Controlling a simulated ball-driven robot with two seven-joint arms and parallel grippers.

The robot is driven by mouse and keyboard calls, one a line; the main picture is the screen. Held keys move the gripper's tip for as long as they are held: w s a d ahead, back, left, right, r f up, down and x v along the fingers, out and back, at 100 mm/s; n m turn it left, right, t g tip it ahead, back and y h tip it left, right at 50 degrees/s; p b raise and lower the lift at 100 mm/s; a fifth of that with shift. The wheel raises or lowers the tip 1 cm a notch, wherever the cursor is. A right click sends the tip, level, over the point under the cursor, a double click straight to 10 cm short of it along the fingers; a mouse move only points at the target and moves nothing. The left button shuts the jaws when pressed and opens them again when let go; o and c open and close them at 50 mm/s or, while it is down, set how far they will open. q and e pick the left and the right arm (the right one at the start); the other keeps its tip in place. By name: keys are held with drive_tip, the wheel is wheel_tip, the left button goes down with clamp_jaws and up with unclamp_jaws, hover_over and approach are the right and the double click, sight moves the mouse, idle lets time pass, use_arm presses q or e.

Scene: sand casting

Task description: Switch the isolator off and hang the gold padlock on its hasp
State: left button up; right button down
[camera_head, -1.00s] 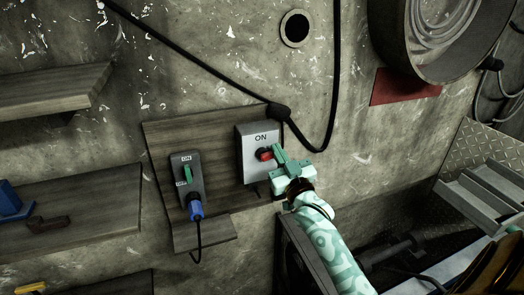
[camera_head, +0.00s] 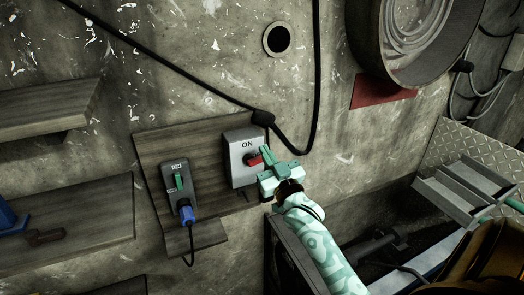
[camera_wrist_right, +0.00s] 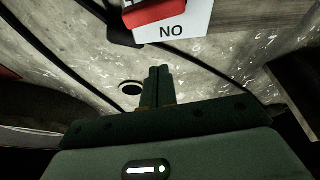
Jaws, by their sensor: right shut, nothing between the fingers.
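The isolator is a pale grey box (camera_head: 238,170) marked ON, mounted on a wooden backboard on the wall. Its red handle (camera_head: 255,160) is on the right part of its front. My right gripper (camera_head: 267,153) is shut and empty, with its fingers close by the handle on the right; I cannot tell whether they touch. In the right wrist view the closed fingers (camera_wrist_right: 157,84) point at the wall, and the red handle (camera_wrist_right: 155,12) and the ON label show at the top, apart from the fingers. I cannot make out a gold padlock or the hasp. My left gripper is not in view.
Left of the isolator is a dark grey switch (camera_head: 174,196) with a green lever, and a blue plug (camera_head: 186,214) hangs below. A black cable (camera_head: 316,75) loops above. Wooden shelves (camera_head: 75,225) stand at the left. A metal rack (camera_head: 465,185) is at the right.

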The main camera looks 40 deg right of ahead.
drive_tip(key=d+b+v, duration=0.1)
drive_tip(key=v, duration=0.6)
drive_tip(key=shift+a+f+b, duration=0.2)
drive_tip(key=shift+a+b, duration=0.1)
drive_tip(key=shift+d, duration=0.15)
